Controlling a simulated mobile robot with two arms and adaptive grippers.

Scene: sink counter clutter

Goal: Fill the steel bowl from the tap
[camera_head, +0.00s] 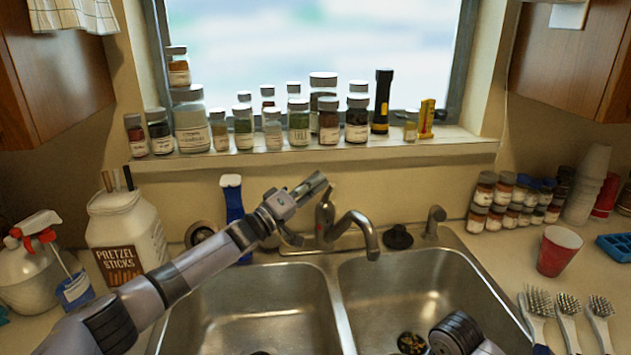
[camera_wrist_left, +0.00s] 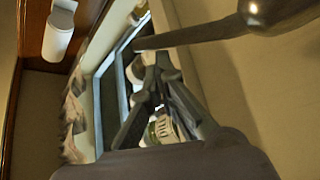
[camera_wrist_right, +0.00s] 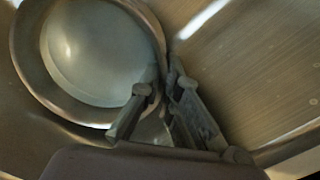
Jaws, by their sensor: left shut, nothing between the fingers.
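The steel tap (camera_head: 325,218) stands behind the double sink, its spout (camera_head: 368,238) over the right basin. I see no stream of water below it. My left gripper (camera_head: 318,182) is shut and empty, raised beside the top of the tap. In the left wrist view its fingers (camera_wrist_left: 158,62) are close to a dark metal tap part (camera_wrist_left: 205,32). The steel bowl (camera_wrist_right: 95,50) shows in the right wrist view; the head view does not show it. My right gripper (camera_wrist_right: 165,80) has its fingers on either side of the bowl's rim. Whether the bowl holds water is unclear.
The left basin (camera_head: 250,305) and right basin (camera_head: 430,290) are steel; a strainer (camera_head: 412,343) lies in the right one. A pretzel jar (camera_head: 125,235) is left, a red cup (camera_head: 558,250) right. Jars line the sill (camera_head: 330,155).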

